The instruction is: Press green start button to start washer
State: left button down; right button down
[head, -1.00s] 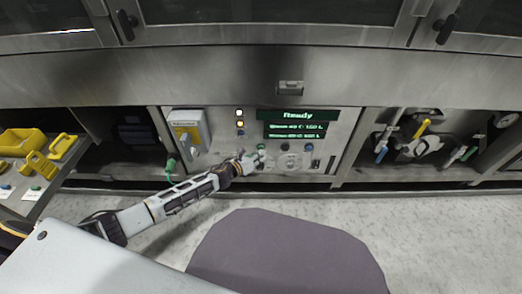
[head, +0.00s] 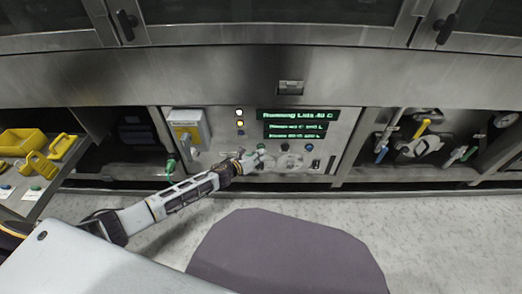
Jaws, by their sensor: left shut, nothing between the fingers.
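The washer's control panel (head: 335,150) is in the middle of the head view. The green start button (head: 261,148) is on it, below the left end of the display. My left gripper (head: 252,158) is shut and empty, its tips at the green button's lower left. I cannot tell whether the tips touch the button. The display (head: 297,115) shows green text that begins with "Running", with smaller lines below. My right gripper is not in view.
A grey box with a yellow label (head: 187,128) is left of the buttons. A bay with pipes and colored valve handles (head: 422,129) is at right. A side table (head: 45,185) with yellow items stands at left.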

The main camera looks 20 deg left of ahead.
pick_arm(q)
jog(key=shift+s, duration=0.15)
jog(key=shift+s+d, duration=0.2)
jog(key=shift+s, duration=0.5)
jog(key=shift+s+d+p, duration=0.15)
jog(key=shift+s+d, duration=0.1)
jog(key=shift+s, duration=0.55)
jog(key=shift+s+d+p, duration=0.2)
jog(key=shift+s, duration=0.65)
jog(key=shift+s+d+p, duration=0.15)
jog(key=shift+s+d, duration=0.1)
jog(key=shift+s, duration=0.55)
